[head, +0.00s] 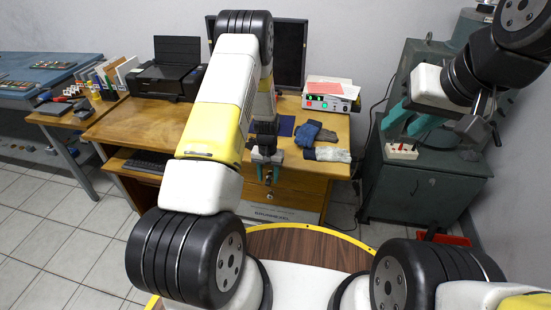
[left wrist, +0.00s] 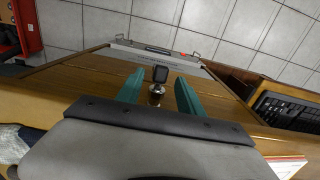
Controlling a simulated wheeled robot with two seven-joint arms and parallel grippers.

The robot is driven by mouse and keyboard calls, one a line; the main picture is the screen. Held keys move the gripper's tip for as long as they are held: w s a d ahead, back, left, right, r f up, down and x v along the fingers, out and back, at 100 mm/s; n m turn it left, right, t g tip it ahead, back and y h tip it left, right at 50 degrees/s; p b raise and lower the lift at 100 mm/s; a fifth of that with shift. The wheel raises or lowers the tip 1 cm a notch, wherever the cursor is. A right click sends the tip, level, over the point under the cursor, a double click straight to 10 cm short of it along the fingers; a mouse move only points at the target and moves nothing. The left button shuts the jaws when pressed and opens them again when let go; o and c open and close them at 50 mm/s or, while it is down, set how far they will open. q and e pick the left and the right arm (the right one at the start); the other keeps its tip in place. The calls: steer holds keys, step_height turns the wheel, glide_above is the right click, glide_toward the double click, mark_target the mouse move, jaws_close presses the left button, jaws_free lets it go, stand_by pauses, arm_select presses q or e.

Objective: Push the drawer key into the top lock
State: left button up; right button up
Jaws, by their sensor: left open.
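The desk's drawer unit (head: 292,193) faces me below the desk top, and its front fills the middle of the left wrist view. The drawer key (left wrist: 160,73) shows its dark square head there, beside a round silver lock (left wrist: 156,92). How deep the key sits in the lock cannot be told. My left gripper (left wrist: 160,88) is open, with one teal finger on each side of the key and visible gaps to both. In the head view my left gripper (head: 267,174) is at the top drawer and hides the key. My right gripper (head: 402,124) is open and empty, off to the right.
Blue and grey gloves (head: 318,143) and a device with lights (head: 328,103) lie on the desk top (head: 128,124). A printer (head: 167,80) stands at the back. A dark green machine (head: 400,185) stands to the right. A lower drawer has a round silver lock (head: 269,196).

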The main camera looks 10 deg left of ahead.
arm_select(q)
step_height(320, 180, up, 7)
steer(key=shift+r, duration=0.2)
stand_by(0.5)
step_height(320, 180, up, 12)
steer(key=r+t, duration=0.1)
glide_above(268, 180)
steer(key=s, duration=0.1)
steer(key=s+d+r+t+h, duration=0.1)
steer(key=s+r, duration=0.3)
steer(key=r, duration=0.3)
steer(key=s+r+t+h, duration=0.1)
steer(key=s+r, duration=0.2)
steer(key=r, duration=0.5)
steer(key=s+r+t, duration=0.1)
steer(key=s+r, duration=0.4)
steer(key=s, duration=0.4)
steer(key=s+d+r+t, duration=0.1)
steer(key=s+r, duration=0.4)
steer(key=s, duration=0.5)
steer(key=shift+s+r+t, duration=0.2)
steer(key=shift+r+t, duration=0.2)
steer(key=shift+t, duration=0.2)
